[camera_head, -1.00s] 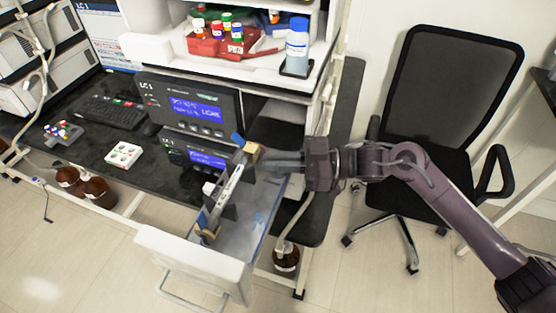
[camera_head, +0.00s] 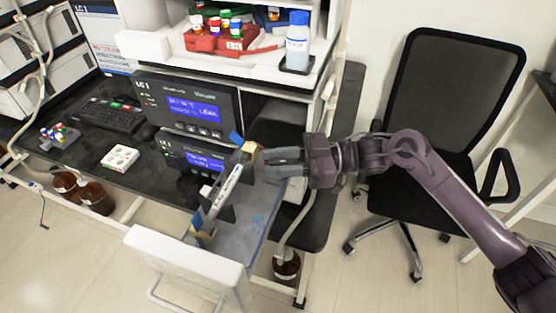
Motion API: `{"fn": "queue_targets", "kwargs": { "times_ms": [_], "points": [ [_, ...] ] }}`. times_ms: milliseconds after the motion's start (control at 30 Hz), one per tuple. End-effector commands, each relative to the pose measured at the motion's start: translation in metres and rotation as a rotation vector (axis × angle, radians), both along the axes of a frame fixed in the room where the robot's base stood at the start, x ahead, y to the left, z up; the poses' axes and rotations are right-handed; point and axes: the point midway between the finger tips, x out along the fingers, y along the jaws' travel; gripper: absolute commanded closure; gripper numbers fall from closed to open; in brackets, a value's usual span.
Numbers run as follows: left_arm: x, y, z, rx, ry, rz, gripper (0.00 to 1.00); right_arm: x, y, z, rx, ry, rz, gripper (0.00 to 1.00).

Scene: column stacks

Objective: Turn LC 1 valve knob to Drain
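The LC 1 stack has an upper module (camera_head: 160,97) with a lit blue display and a lower module (camera_head: 180,147) with a second blue display. A small pale part shows on the lower module below its display, partly hidden; I cannot tell whether it is the valve knob or read any Drain mark. A long white column (camera_head: 224,188) with tan and blue end pieces stands slanted in front of the lower module. My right gripper (camera_head: 266,164) is right of the column's upper end, fingers pointing left, apart and empty. My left gripper is out of view.
A white open door or drawer front (camera_head: 185,262) juts out below the stack. A shelf above holds a red vial rack (camera_head: 222,42) and a capped bottle (camera_head: 297,45). A black chair (camera_head: 450,110) stands right, behind my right arm. Brown bottles (camera_head: 95,195) are under the bench.

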Motion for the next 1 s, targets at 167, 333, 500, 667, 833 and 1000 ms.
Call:
{"fn": "queue_targets", "kwargs": {
  "times_ms": [167,333,500,667,833,1000],
  "points": [
    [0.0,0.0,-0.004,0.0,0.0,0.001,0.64,0.001,-0.009,-0.002,-0.001,0.0,-0.002,0.7],
    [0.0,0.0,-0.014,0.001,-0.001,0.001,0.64,0.005,-0.037,-0.004,-0.003,-0.001,-0.004,0.7],
    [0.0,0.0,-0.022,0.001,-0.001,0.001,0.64,0.008,-0.063,-0.003,-0.002,0.0,-0.002,0.7],
    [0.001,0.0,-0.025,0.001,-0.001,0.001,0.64,0.009,-0.076,-0.001,0.0,0.0,-0.001,0.7],
    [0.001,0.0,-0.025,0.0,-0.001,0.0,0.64,0.009,-0.078,0.0,0.0,0.0,0.0,0.7],
    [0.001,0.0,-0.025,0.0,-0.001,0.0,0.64,0.009,-0.078,0.0,0.0,0.0,0.0,0.62]
  ]
}}
